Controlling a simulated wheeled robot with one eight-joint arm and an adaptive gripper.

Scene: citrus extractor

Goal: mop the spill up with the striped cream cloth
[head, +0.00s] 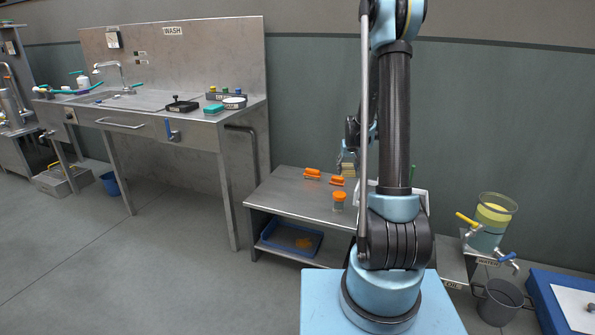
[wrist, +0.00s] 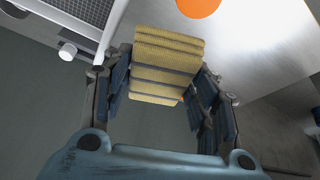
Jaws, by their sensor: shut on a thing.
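The striped cream cloth (wrist: 168,52) is a folded pad with yellowish-cream and grey bands. It sits between the fingers of my gripper (wrist: 160,78), which is shut on it. In the head view my gripper (head: 346,157) is partly behind my arm, with the cloth (head: 348,171) below it, above the back of the low steel table (head: 285,197). I cannot tell whether the cloth touches the table. No spill can be made out for certain. A small orange patch (head: 303,243) lies in the blue tray on the lower shelf, and I cannot tell what it is.
A jar with an orange lid (head: 339,200) and orange-topped items (head: 312,174) stand on the low table. A dispenser (head: 490,222) with taps and a grey bucket (head: 500,302) are at the right. The wash sink (head: 110,98) is at the left.

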